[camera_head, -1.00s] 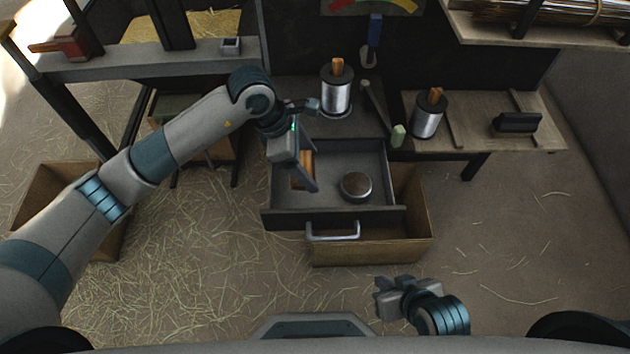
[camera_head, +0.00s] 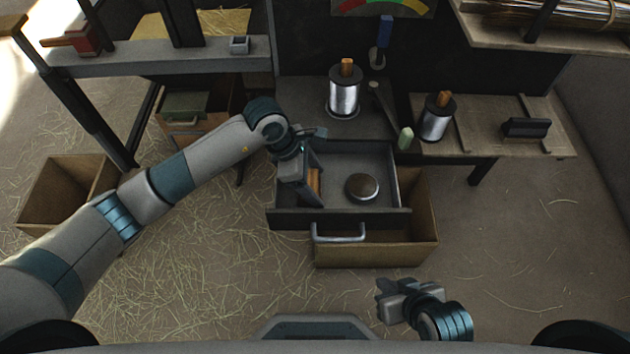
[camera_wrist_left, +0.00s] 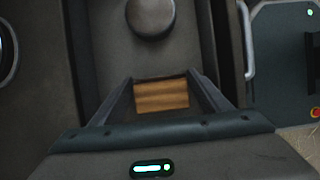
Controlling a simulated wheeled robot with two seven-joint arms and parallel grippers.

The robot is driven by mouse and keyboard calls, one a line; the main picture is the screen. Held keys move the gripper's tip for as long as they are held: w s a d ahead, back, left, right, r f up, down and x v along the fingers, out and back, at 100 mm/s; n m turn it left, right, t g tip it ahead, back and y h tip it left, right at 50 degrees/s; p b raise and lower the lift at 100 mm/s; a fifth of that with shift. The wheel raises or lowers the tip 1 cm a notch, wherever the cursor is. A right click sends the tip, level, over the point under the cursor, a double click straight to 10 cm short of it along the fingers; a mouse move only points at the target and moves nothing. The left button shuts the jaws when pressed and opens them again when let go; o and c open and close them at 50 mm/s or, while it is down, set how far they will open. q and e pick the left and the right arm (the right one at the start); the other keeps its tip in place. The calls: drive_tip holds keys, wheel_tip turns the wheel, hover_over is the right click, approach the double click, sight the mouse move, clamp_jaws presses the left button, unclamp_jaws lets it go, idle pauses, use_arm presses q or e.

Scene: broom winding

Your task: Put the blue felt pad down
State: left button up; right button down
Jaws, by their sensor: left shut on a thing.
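My left gripper (camera_head: 311,187) reaches into the left part of the open grey drawer (camera_head: 290,215). Its fingers are shut on an orange-brown wooden block (camera_head: 315,181), which also shows between the fingers in the left wrist view (camera_wrist_left: 161,95). No blue felt surface shows on the block; its underside is hidden. I cannot tell whether the block touches the drawer floor. A round metal tin (camera_head: 362,187) lies in the drawer to the right of the block. My right gripper (camera_head: 384,300) is at the lower middle, away from the drawer; its jaws are unclear.
The drawer has a metal handle (camera_head: 338,234) at its front, above a wooden box (camera_head: 375,257). Wire spools (camera_head: 345,95) and (camera_head: 437,120) stand behind and to the right. A pale green-tipped tool (camera_head: 405,139) projects near the drawer's back right corner.

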use_arm(q)
drive_tip(key=shift+f, duration=0.25)
drive_tip(key=o, duration=1)
drive_tip(key=shift+r, duration=0.2)
drive_tip(key=v, duration=1.1)
drive_tip(key=shift+a+r, duration=0.15)
drive_tip(key=shift+r, duration=0.25)
drive_tip(key=shift+p, duration=0.3)
